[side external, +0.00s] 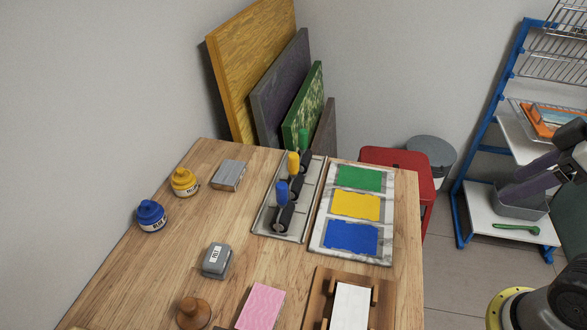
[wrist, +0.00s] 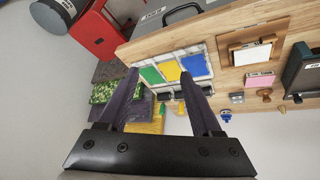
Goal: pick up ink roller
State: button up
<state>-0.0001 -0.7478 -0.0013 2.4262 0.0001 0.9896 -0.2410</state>
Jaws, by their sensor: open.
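Three ink rollers stand in a grey tray (side external: 262,230) on the wooden table in the side view. One has a blue handle (side external: 281,191), one a yellow handle (side external: 293,163) and one a green handle (side external: 303,137); their dark roller parts lie in the tray. My gripper (side external: 508,184) is at the right edge of the side view, off the table and well apart from the rollers. Its dark purple fingers are spread and empty. In the wrist view my gripper (wrist: 159,74) is open, and the rollers are small and partly hidden beyond the fingers.
A marble slab (side external: 318,246) with green, yellow and blue ink patches lies right of the tray. Ink bottles, blue (side external: 151,215) and yellow (side external: 185,181), stand at left. Boards (side external: 236,75) lean behind the table. A red stool (side external: 400,160) and blue-framed rack (side external: 487,117) stand right.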

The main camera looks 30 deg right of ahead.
jog(key=w+a+r+n+g, duration=0.1)
jog(key=w+a+r+n, duration=0.1)
jog(key=w+r+n, duration=0.45)
jog(key=w+a+r+n, duration=0.2)
jog(key=w+r+n, duration=0.1)
jog(key=w+r, duration=0.55)
jog(key=n+g, duration=0.4)
jog(key=n, duration=0.2)
send_over(293, 168)
jog(key=w+d, duration=0.1)
notch_tip(293, 168, down, 19)
jog(key=shift+d+f, duration=0.15)
notch_tip(293, 168, down, 7)
jog(key=shift+r, duration=0.1)
jog(key=shift+a+f, duration=0.15)
jog(key=shift+f, duration=1.35)
jog(key=shift+a+f, duration=0.15)
jog(key=shift+f, duration=1.3)
